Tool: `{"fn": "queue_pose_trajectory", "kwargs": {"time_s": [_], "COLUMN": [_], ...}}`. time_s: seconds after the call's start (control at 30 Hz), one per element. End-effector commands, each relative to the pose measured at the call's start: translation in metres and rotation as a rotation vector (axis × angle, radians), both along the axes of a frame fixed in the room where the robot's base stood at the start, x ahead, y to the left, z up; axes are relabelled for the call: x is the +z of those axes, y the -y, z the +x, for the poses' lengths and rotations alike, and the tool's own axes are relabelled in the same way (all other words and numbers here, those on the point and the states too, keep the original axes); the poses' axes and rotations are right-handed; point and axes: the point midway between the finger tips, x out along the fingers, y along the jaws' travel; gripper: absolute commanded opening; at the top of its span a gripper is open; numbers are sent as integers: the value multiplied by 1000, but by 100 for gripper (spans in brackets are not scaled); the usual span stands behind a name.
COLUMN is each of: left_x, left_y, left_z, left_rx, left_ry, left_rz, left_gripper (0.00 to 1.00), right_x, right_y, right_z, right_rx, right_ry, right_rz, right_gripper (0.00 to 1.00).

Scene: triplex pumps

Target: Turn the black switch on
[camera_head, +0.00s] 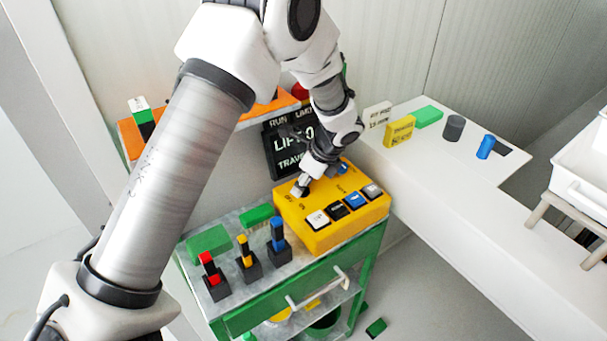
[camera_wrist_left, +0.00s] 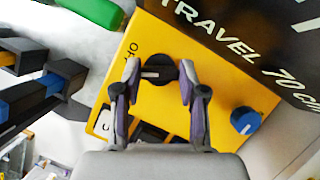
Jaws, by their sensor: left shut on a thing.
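The black switch (camera_wrist_left: 158,72) is a round knob with a white line on the top of a yellow control box (camera_head: 310,236). In the left wrist view its white line lies across the picture, from finger to finger. My left gripper (camera_head: 300,188) reaches down to the box's far left part; its fingers (camera_wrist_left: 159,76) are shut on the knob from both sides. In the head view the gripper mostly hides the knob. My right gripper is in neither view.
A blue knob (camera_wrist_left: 245,121) sits on the same box, near several push buttons (camera_head: 337,211). Red (camera_head: 211,272), yellow (camera_head: 244,248) and blue (camera_head: 277,233) levers stand left on the green cart. A dark sign (camera_head: 285,160) stands behind. The white counter (camera_head: 440,170) holds small blocks.

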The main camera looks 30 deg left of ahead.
Motion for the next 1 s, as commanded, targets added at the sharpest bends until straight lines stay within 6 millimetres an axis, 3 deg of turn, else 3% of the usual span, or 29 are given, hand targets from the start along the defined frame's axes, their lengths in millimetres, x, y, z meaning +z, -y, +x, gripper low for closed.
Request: {"fn": "queue_pose_trajectory", "kwargs": {"time_s": [0.1, 0.5, 1.0], "left_x": [3, 0, -1], "left_y": [0, -1, -1], "left_z": [0, 1, 2], "left_rx": [111, 443, 598], "left_ry": [-3, -4, -2], "left_rz": [0, 0, 0], "left_gripper": [7, 7, 7], "right_x": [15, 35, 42], "right_y": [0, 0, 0], "right_z": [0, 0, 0], "right_rx": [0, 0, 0], "right_ry": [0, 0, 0], "right_rz": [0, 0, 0], "right_gripper": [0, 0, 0]}}
